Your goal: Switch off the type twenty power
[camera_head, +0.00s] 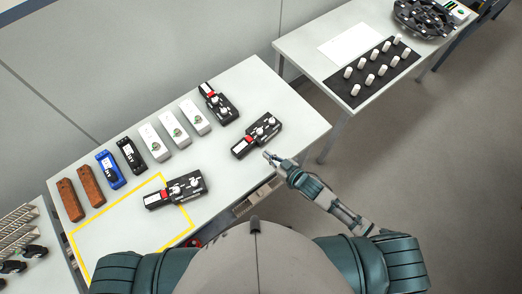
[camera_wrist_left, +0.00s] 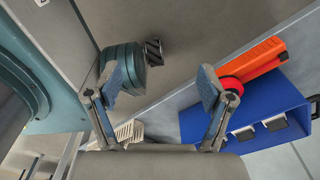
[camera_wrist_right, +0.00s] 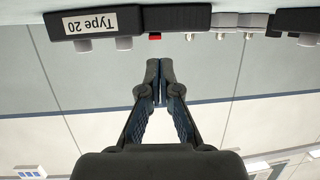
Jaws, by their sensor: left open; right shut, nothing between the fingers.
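In the right wrist view, a black box labelled "Type 20" (camera_wrist_right: 90,22) shows upside down along the top edge, with a small red part (camera_wrist_right: 154,36) beside it. My right gripper (camera_wrist_right: 160,80) is shut and empty, its tips pointing toward this row, apart from it in the picture. No label is readable there. My left gripper (camera_wrist_left: 162,82) is open and empty; its fingers are out of the head view.
White, blue and brown units line the table (camera_head: 255,85). A second table (camera_head: 345,15) holds a black peg board (camera_head: 372,72). A blue bin (camera_wrist_left: 245,125) is near my left gripper.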

